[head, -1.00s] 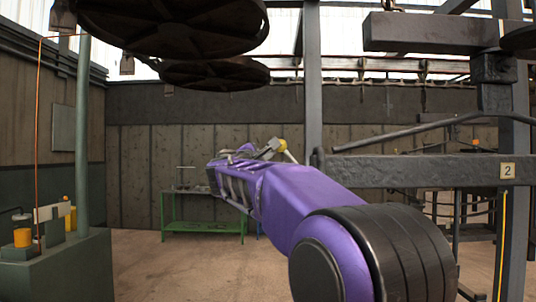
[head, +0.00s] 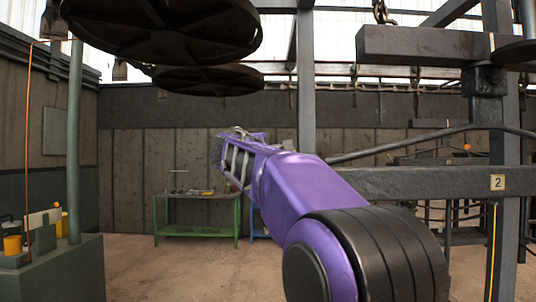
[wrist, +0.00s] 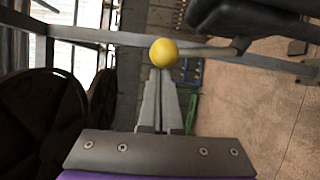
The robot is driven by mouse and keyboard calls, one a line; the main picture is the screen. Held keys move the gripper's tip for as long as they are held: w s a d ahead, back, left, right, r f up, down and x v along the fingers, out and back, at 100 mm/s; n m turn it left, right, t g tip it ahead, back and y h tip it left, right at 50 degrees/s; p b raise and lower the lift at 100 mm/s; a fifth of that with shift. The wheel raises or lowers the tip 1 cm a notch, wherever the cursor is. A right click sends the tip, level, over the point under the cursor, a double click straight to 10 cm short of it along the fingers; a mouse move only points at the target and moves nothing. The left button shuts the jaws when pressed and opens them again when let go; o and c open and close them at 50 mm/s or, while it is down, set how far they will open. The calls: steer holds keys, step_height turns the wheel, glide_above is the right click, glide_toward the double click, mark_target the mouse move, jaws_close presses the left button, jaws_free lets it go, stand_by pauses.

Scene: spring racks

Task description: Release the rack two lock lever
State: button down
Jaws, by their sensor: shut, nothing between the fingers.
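A yellow ball knob (wrist: 163,52) on a thin rod (wrist: 205,51) shows in the wrist view. The rod runs right from the knob to a dark part. My gripper (wrist: 158,75) is shut and empty, its fingertips pointing at the knob and overlapping its lower edge in the picture; I cannot tell whether they touch. In the head view my purple arm reaches away from me and hides the knob and fingertips.
A bent dark bar (head: 430,141) runs above the beam. Large round dark plates (head: 160,28) hang overhead at left. A green table (head: 198,215) stands by the back wall. A console (head: 60,270) is at lower left. The floor between is clear.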

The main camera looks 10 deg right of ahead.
steer(key=shift+s+d+r, duration=0.1)
steer(key=shift+d+r, duration=0.1)
steer(key=shift+d, duration=0.35)
steer(key=shift+s+d+r, duration=0.15)
steer(key=shift+d+r, duration=0.05)
steer(key=shift+d, duration=0.35)
steer(key=shift+s+d+r, duration=0.1)
steer(key=shift+d+r, duration=0.1)
steer(key=shift+d, duration=0.35)
steer(key=b+v, duration=0.7)
steer(key=v, duration=1)
steer(key=shift+s+b, duration=0.15)
steer(key=shift+b, duration=0.25)
steer(key=shift+a, duration=0.1)
